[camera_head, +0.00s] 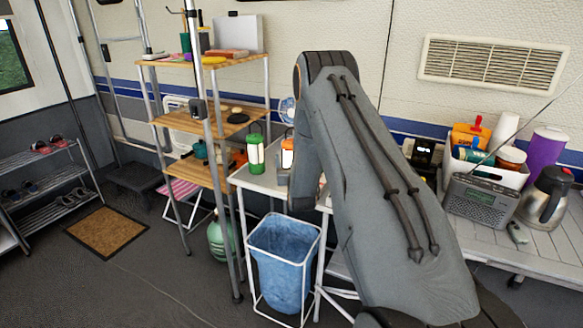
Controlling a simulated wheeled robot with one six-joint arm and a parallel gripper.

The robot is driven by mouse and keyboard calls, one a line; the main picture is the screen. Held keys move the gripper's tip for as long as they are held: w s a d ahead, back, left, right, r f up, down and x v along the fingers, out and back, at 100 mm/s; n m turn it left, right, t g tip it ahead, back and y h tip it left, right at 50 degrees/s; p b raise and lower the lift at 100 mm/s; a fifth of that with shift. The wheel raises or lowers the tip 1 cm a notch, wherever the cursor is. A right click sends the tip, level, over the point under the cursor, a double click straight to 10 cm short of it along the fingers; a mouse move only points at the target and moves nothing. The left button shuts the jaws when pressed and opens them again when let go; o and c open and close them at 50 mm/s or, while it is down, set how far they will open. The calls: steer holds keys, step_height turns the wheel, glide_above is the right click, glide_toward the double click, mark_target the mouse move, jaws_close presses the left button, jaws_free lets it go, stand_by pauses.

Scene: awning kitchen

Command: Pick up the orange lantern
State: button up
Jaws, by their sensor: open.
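An orange lantern (287,153) with a white body stands on the white table (262,181), close to the left edge of my arm. My arm hides its right part. A similar green lantern (256,153) stands upright just left of it on the same table. My grey arm crosses the middle of the view and bends down beside the orange lantern. My gripper's fingers cannot be made out behind the arm, so their distance from the lantern does not show.
A wooden-shelved rack (208,121) stands left of the table. A blue bin (283,262) in a white frame stands below it. A radio (482,201), a kettle (547,195) and a purple cylinder (545,152) crowd the right counter. The left floor is mostly clear around a brown mat (106,231).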

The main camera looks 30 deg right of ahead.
mark_target(291, 141)
steer(key=c, duration=1.5)
steer(key=shift+r, duration=0.1)
steer(key=shift+r+b, duration=1.15)
steer(key=shift+r, duration=3.8)
